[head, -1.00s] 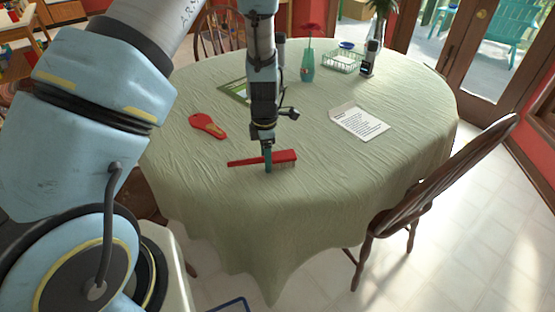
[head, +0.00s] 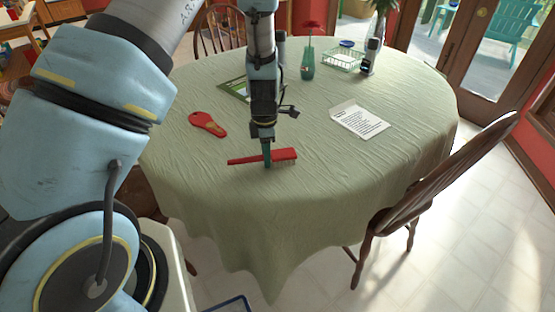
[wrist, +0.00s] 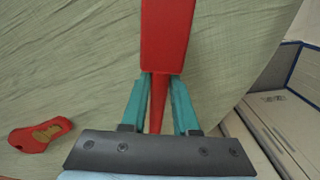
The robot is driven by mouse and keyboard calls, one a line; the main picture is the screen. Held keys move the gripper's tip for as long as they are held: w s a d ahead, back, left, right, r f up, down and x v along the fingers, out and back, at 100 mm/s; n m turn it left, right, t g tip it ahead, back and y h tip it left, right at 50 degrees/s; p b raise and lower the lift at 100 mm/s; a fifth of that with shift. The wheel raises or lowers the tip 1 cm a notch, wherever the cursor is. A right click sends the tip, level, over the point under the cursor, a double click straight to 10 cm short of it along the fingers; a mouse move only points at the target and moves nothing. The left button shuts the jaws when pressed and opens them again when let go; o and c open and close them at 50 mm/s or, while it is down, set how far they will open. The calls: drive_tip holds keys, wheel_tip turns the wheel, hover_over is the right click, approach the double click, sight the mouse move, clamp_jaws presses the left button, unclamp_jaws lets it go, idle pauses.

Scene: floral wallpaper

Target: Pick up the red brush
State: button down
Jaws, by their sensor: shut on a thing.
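The red brush (head: 283,155) is at the near side of the table in the head view, its bristles facing down and its thin handle pointing left. My gripper (head: 267,157) points down over it, with its fingers on either side of the handle near the head. In the wrist view, the teal fingers of my gripper (wrist: 158,100) are shut on the brush's narrow handle, and the brush's broad red head (wrist: 167,35) extends beyond them. Whether the bristles touch the cloth is hard to tell.
The table (head: 330,190) has a green cloth. A red paddle-like object (head: 208,124) lies left of the brush, and a printed sheet (head: 358,120) lies to the right. A vase (head: 307,65), a wire basket (head: 343,60) and a dark device stand farther back. A wooden chair (head: 430,190) is at right.

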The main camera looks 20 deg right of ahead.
drive_tip(key=shift+r, duration=0.1)
wheel_tip(320, 180, up, 10)
drive_tip(key=shift+f+b, duration=0.1)
drive_tip(key=shift+b, duration=0.8)
drive_tip(key=c, duration=1.2)
unclamp_jaws()
drive_tip(key=shift+c, duration=0.2)
clamp_jaws()
